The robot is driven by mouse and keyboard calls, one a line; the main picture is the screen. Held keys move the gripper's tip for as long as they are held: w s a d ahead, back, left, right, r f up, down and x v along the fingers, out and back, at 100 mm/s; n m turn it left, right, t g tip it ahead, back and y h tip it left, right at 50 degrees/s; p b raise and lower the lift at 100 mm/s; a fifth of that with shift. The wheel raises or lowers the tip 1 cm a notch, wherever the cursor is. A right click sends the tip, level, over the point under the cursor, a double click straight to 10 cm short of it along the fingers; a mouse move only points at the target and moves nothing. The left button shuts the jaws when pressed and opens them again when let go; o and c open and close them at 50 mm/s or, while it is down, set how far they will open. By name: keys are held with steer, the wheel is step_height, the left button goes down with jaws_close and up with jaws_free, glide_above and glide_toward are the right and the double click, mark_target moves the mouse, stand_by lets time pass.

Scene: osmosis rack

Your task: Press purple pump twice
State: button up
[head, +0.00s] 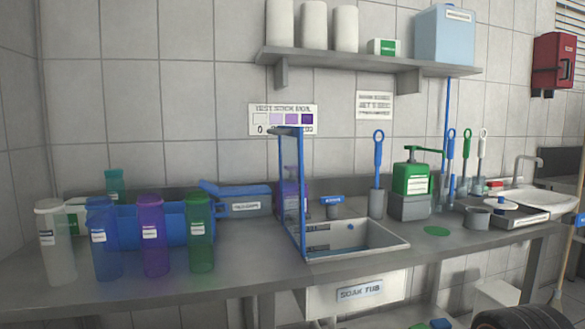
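A purple container (291,201) stands on the counter behind the blue upright frame (291,190) at the left of the sink. The frame covers much of it, so I cannot tell its pump head clearly. A separate purple bottle (152,236) with a white label stands at the front left among other bottles. A green pump dispenser (413,180) on a grey base stands right of the sink, its spout pointing right. My gripper is not in view.
A sunken sink (355,238) lies mid-counter. White (54,245), blue (103,242) and green (200,235) bottles line the front left before a blue bin (130,226). Blue (378,150), green and white brushes stand rear right. A shelf (365,60) hangs above.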

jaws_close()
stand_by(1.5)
